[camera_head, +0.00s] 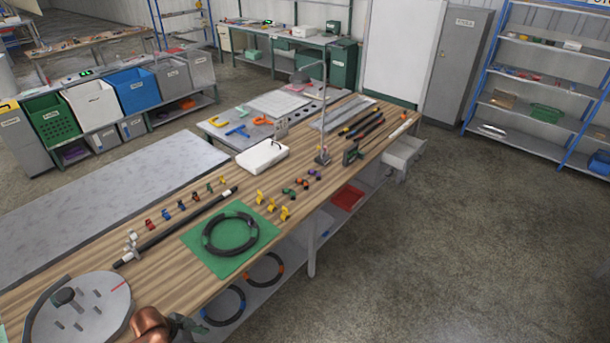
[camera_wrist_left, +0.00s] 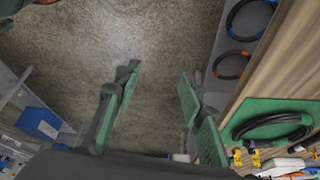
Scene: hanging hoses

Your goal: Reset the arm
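My left gripper (camera_wrist_left: 158,88) is in the left wrist view, its green-padded fingers wide apart with only bare floor showing between them. It is beside the bench's front edge. In the head view a copper-coloured part of my arm (camera_head: 150,325) shows at the bottom edge with a dark, green-tipped part beside it; I cannot tell fully which parts these are. My right gripper is not in view. A coiled black hose (camera_head: 230,235) lies on a green mat (camera_head: 208,262) on the wooden bench. The hose also shows in the left wrist view (camera_wrist_left: 270,122).
A round grey plate with pegs (camera_head: 95,318) stands at the near left bench end. Small coloured clips and a long black rod (camera_head: 180,228) lie along the bench (camera_head: 165,280). Two coiled hoses lie on the shelf below (camera_head: 265,268). The floor (camera_head: 430,240) at right is clear.

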